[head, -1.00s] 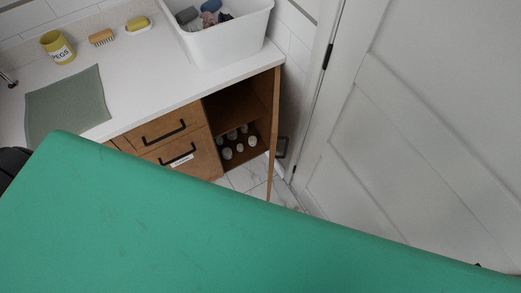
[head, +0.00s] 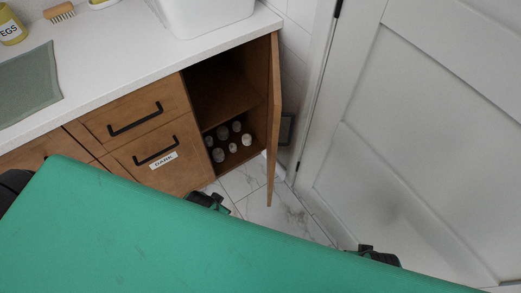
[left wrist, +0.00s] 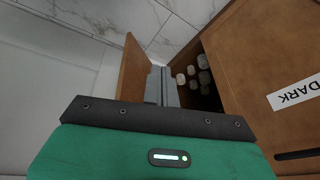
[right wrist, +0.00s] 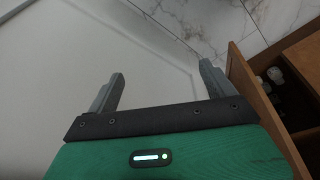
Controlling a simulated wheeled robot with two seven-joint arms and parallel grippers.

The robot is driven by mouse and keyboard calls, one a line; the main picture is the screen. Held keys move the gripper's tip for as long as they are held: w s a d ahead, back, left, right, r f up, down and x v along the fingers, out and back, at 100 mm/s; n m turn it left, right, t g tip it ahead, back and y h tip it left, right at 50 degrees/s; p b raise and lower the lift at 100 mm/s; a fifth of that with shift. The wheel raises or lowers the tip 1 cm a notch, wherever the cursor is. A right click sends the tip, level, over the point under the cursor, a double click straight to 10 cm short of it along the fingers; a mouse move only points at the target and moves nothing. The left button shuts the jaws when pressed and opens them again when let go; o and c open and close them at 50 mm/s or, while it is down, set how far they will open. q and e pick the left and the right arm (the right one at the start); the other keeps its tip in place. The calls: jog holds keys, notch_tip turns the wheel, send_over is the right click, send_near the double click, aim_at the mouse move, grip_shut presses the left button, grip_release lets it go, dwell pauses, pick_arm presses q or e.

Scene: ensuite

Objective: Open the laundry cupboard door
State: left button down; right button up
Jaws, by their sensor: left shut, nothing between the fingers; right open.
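The laundry cupboard door (head: 274,120) stands swung out from the counter and shows almost edge-on in the head view. The open cupboard (head: 225,88) behind it holds several pale jars (head: 222,132) low down. In the left wrist view my left gripper (left wrist: 162,84) is shut and empty, between the door (left wrist: 138,68) and the cupboard opening; I cannot tell whether it touches the door. In the right wrist view my right gripper (right wrist: 160,84) is open and empty, with the door (right wrist: 252,95) to its right. In the head view my green body hides most of both grippers.
Wooden drawers with black handles (head: 135,118), one labelled DARK, sit left of the cupboard. A white tub (head: 205,15) stands on the counter (head: 110,70). A white panelled door (head: 420,120) rises at the right. Marble floor (head: 290,215) shows between.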

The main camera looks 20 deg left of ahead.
aim_at(277, 136)
pick_arm(q)
jog(key=w+a+r+m+t+h+b, duration=0.2)
jog(key=w+r+m+t+b, duration=0.2)
jog(key=w+r+m+t, duration=0.45)
jog(key=w+a+r+m+t+h+b, duration=0.25)
jog(key=w+r+m+t+b, duration=0.25)
jog(key=w+r+m, duration=0.45)
jog(key=s+m+g+h, duration=0.2)
jog(key=m+g+h, duration=0.4)
jog(key=m, duration=0.9)
jog(key=s+m+g+h, duration=0.2)
jog(key=m+g+h, duration=0.45)
jog(key=m, duration=0.75)
jog(key=p+x, duration=0.1)
jog(key=x, duration=1.3)
jog(key=shift+w+r+t, duration=0.3)
jog(key=shift+w+t, duration=0.1)
pick_arm(e)
jog(key=w+a+r+t+y, duration=0.1)
jog(key=a+r+t+y, duration=0.1)
jog(key=a+r+t, duration=0.2)
jog(key=a+r, duration=0.3)
jog(key=r, duration=0.1)
jog(key=shift+w+n+t+y, duration=0.3)
jog(key=shift+w+t, duration=0.1)
jog(key=shift+r, duration=0.1)
